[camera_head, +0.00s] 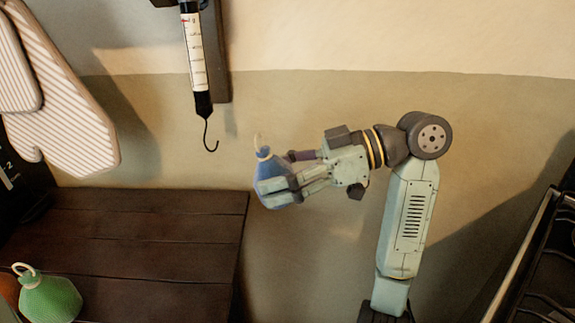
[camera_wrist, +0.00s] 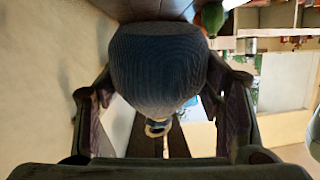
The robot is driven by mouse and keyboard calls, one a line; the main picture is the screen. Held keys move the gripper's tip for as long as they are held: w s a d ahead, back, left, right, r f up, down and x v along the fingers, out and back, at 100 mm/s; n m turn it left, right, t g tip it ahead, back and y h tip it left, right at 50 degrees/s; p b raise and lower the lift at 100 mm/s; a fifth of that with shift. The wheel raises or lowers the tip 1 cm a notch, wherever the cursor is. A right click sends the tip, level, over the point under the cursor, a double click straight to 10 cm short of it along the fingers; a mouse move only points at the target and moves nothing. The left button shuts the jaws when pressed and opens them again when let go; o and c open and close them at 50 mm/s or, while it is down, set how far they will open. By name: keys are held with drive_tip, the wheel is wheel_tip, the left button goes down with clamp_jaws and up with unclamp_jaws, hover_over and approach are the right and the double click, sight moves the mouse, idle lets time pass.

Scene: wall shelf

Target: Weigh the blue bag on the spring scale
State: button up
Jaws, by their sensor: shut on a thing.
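The blue bag (camera_head: 270,170) has a pale loop at its top and is held upright in the air, off the right edge of the wooden surface. My gripper (camera_head: 283,179) is shut on its body. In the wrist view the bag (camera_wrist: 157,70) fills the space between my fingers (camera_wrist: 160,115). The spring scale (camera_head: 194,50) hangs on the wall, with a white marked tube and a black hook (camera_head: 211,140) at its lower end. The hook is empty. The bag is below and to the right of the hook, apart from it.
A dark wooden surface (camera_head: 150,235) fills the lower left. A green bag (camera_head: 50,298) with a pale loop stands on its front left. Striped oven mitts (camera_head: 62,115) hang left of the scale. A dark rack (camera_head: 525,260) is at the right edge.

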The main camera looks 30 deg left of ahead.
drive_tip(key=shift+s+r, duration=0.1)
drive_tip(key=shift+s, duration=0.1)
drive_tip(key=shift+w+d+r, duration=0.1)
drive_tip(key=shift+r, duration=0.1)
drive_tip(key=shift+a+r+x, duration=0.1)
drive_tip(key=shift+r+x, duration=0.1)
drive_tip(key=shift+x, duration=0.85)
drive_tip(key=shift+a+r+x, duration=0.15)
drive_tip(key=shift+r+x, duration=0.1)
drive_tip(key=shift+x, duration=0.75)
drive_tip(key=shift+a, duration=0.1)
drive_tip(key=shift+s+a, duration=0.2)
drive_tip(key=shift+a, duration=0.15)
drive_tip(key=shift+a, duration=0.1)
drive_tip(key=shift+s+a+f, duration=0.1)
drive_tip(key=shift+s+a, duration=0.2)
drive_tip(key=shift+a, duration=0.05)
